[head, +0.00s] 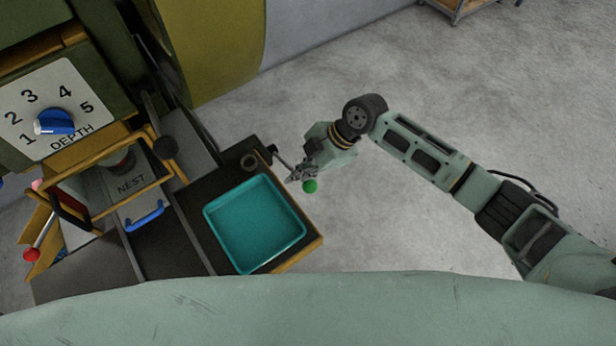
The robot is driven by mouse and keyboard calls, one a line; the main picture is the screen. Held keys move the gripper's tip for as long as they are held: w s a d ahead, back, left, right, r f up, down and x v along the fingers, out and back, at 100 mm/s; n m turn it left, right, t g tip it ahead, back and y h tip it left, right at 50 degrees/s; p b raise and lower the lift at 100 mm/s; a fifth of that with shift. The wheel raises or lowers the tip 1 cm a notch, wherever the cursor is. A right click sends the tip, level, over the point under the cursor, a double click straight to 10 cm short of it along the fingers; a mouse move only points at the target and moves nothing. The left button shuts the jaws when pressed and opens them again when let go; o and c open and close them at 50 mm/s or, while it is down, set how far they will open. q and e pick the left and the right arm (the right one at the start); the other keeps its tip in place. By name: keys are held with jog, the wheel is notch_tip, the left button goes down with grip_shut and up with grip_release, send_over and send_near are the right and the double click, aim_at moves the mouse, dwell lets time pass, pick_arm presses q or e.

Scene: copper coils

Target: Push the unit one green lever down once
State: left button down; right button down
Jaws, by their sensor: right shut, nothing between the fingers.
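The green lever shows as a green ball knob (310,186) at the right side of the machine, just beyond the teal tray. A dark rod near the bench corner seems to belong to it, but most of the lever is hidden by my gripper. My right gripper (297,176) is shut and empty, close beside the green knob and above it in the picture. I cannot tell whether its fingers touch the knob. My left gripper is out of the picture.
A teal tray (295,236) sits on the dark bench with an orange edge. To the left are a dial plate marked DEPTH with a blue knob (55,122), a NEST slide with a blue handle (145,216), and a red-knobbed lever (32,254). Open grey floor (420,75) lies to the right.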

jog(key=shift+w+a+r, duration=0.1)
jog(key=shift+r, duration=0.35)
jog(key=r, duration=0.1)
jog(key=w+r+p, duration=0.1)
jog(key=r, duration=0.1)
jog(key=a+r+p, duration=0.1)
jog(key=shift+w+r, duration=0.25)
jog(key=shift+r, duration=0.1)
dwell(0.7)
